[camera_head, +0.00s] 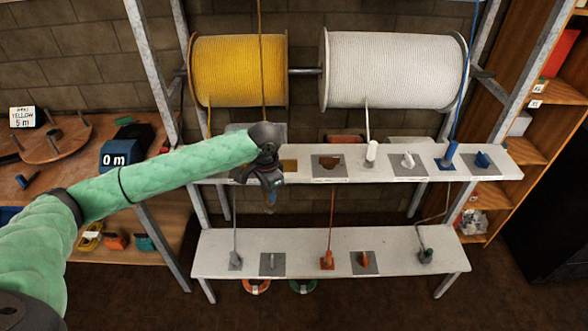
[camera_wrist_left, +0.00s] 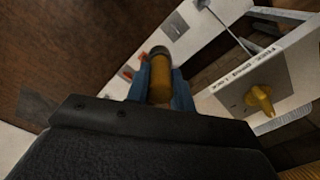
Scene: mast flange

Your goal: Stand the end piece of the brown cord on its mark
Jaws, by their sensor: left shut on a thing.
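The brown cord (camera_head: 262,60) hangs from above down to my left gripper (camera_head: 270,198), in front of the upper white shelf. In the left wrist view my left gripper (camera_wrist_left: 160,92) has its blue fingers shut on the end piece (camera_wrist_left: 160,75), an ochre-brown cylinder with a dark end. It is held off the shelf, with the lower shelf behind it. A brown-ochre square mark (camera_head: 289,165) lies on the upper shelf just right of the gripper, with nothing standing on it. Beside it a brown cleat (camera_head: 328,162) sits on a grey plate. My right gripper is out of view.
A yellow cleat (camera_wrist_left: 260,98) on a grey plate is close by in the left wrist view. White (camera_head: 371,150) and blue (camera_head: 447,153) end pieces stand farther right on the upper shelf. The lower shelf (camera_head: 300,241) holds orange and grey pieces with taut cords.

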